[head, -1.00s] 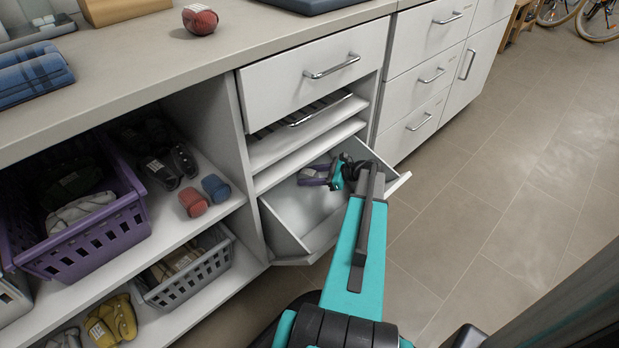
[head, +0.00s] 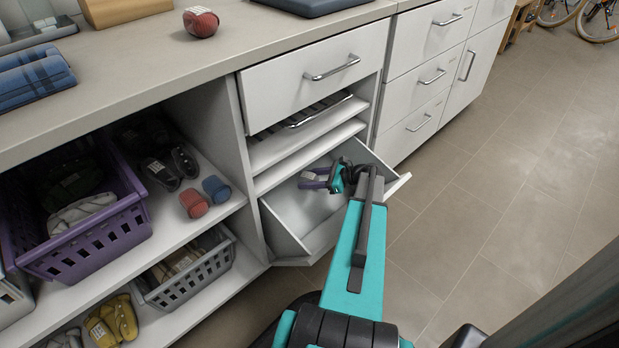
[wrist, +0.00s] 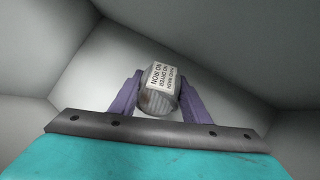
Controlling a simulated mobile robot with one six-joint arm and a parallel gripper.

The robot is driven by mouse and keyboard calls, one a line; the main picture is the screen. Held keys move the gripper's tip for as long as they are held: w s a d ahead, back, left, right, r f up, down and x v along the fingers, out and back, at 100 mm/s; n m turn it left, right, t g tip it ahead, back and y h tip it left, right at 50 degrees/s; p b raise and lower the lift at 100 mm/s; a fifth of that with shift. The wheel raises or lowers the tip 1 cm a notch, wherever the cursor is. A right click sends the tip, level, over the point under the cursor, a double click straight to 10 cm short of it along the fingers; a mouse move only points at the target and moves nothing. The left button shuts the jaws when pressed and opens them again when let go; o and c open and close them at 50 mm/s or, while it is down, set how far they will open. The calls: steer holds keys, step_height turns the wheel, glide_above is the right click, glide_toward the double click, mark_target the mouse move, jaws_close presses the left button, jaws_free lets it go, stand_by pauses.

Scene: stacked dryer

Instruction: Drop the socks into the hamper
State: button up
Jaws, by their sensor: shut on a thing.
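My gripper (head: 318,180) reaches into the open tilt-out hamper (head: 284,228) in the lower part of the cabinet. In the wrist view, its two purple fingers (wrist: 157,98) are shut on the socks (wrist: 158,101), a small grey-brown bundle with a white label reading hand wash, no dryer, no iron. The bundle is held inside the hamper's opening, with pale hamper walls around it. In the head view the bundle is small and mostly hidden by the fingers. Whether it touches the hamper cannot be told.
A drawer (head: 300,86) and a slatted shelf lie above the hamper. Left are a purple basket (head: 92,238), a grey basket (head: 190,272), and red (head: 194,204) and blue (head: 216,189) rolls on a shelf. A red roll (head: 200,21) sits on the counter. Floor right is clear.

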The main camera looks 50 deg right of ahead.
mark_target(312, 177)
steer(key=o, duration=1.1)
steer(key=shift+r, duration=0.2)
steer(key=shift+s+r, duration=0.1)
steer(key=shift+r, duration=0.45)
steer(key=p+v, duration=0.2)
steer(key=v, duration=0.4)
steer(key=shift+d, duration=0.1)
steer(key=shift+s+d+r, duration=0.15)
steer(key=shift+s+d, duration=0.1)
steer(key=shift+s, duration=0.3)
